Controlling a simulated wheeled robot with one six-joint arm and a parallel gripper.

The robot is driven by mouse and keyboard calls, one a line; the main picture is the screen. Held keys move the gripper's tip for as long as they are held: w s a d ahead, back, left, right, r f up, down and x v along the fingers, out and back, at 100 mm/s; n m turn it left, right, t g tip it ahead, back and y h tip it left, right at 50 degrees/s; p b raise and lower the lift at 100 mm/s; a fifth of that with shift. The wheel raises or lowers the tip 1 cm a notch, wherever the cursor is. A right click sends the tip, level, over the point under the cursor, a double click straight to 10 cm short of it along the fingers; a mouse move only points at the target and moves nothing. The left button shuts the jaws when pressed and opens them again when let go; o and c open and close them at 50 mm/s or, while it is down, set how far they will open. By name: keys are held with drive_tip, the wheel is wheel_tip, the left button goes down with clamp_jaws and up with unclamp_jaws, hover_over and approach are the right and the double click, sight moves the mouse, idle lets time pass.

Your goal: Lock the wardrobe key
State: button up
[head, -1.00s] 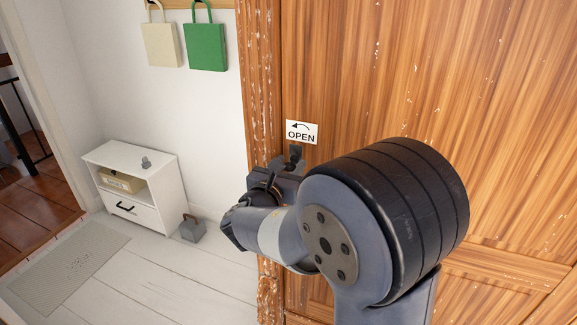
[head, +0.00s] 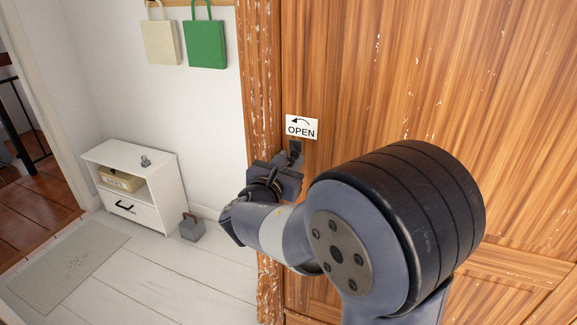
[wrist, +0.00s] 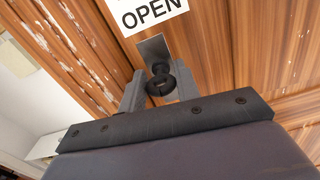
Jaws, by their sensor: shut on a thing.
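The wardrobe door (head: 420,90) is wood-grained, with a white OPEN sign (head: 301,127) whose curved arrow points left. Just below the sign is a dark lock plate (head: 295,147), which looks grey in the wrist view (wrist: 154,47). The dark key (wrist: 160,80) stands out in front of the plate, its round head between my fingers. My gripper (wrist: 160,86) is shut on the key head; in the head view my gripper (head: 284,160) is at the plate, tilted. How deep the key sits in the lock is hidden.
A worn wooden frame post (head: 262,100) runs along the door's left. A white cabinet (head: 135,180) and a grey weight-like block (head: 192,228) stand on the floor at left. Cream (head: 162,43) and green (head: 207,45) bags hang on the wall. A mat (head: 68,268) lies on the floor.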

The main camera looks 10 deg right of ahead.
drive_tip(key=m+b, duration=0.1)
drive_tip(key=b, duration=0.1)
drive_tip(key=m+b, duration=0.2)
drive_tip(key=shift+d+f+b, duration=0.1)
drive_tip(key=shift+f+b, duration=0.25)
drive_tip(key=shift+b, duration=0.05)
drive_tip(key=m+b, duration=0.5)
drive_tip(key=b, duration=0.2)
drive_tip(key=shift+s+m, duration=0.1)
drive_tip(key=shift+m, duration=0.3)
drive_tip(key=m+b, duration=0.5)
drive_tip(key=b, duration=0.2)
drive_tip(key=shift+f, duration=0.1)
drive_tip(key=m+b, duration=0.3)
drive_tip(key=shift+d+r, duration=0.1)
drive_tip(key=shift+r, duration=0.15)
drive_tip(key=o, duration=0.7)
